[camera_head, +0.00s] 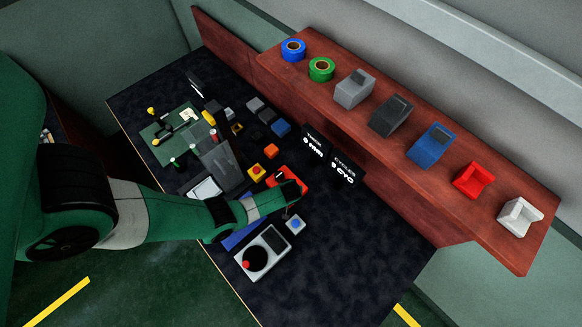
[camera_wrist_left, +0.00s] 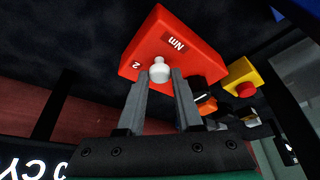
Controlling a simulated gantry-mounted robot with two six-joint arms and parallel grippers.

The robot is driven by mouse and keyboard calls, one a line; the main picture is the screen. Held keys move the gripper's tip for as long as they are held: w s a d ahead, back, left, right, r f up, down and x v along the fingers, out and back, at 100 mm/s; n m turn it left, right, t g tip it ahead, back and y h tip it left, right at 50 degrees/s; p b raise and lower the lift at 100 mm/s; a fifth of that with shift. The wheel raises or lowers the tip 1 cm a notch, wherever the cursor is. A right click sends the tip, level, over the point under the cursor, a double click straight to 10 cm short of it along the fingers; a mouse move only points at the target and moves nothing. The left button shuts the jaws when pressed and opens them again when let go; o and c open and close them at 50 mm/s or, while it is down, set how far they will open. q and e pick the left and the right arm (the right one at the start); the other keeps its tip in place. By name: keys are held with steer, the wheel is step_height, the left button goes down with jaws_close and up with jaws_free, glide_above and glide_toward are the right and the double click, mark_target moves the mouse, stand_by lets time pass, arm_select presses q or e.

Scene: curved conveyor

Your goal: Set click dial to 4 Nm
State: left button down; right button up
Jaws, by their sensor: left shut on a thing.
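The red torque box (camera_head: 287,177) sits on the dark table in the head view, partly hidden by my left gripper (camera_head: 294,193). In the left wrist view the red box (camera_wrist_left: 172,50) shows the markings "Nm" and "2" on its face. A small pale dial knob (camera_wrist_left: 160,68) stands out from this face. The two fingers of my left gripper (camera_wrist_left: 160,78) are on either side of the knob, shut on it. Which setting the knob points at cannot be read. My right gripper is not in view.
A yellow box with a red button (camera_head: 257,172) and an orange block (camera_head: 271,151) are close by. A blue-buttoned block (camera_head: 295,224) and a grey console (camera_head: 263,254) lie nearer. Two dark displays (camera_head: 328,157) stand behind. The table's right part is clear.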

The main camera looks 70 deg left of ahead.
arm_select(q)
steer(key=shift+n, duration=0.3)
steer(key=c, duration=0.6)
jaws_free()
steer(key=p+v, duration=1.1)
steer(key=p, duration=0.1)
steer(key=shift+d+r, duration=0.2)
steer(key=shift+r, duration=0.15)
steer(key=shift+w+f, duration=0.1)
steer(key=shift+w, duration=0.05)
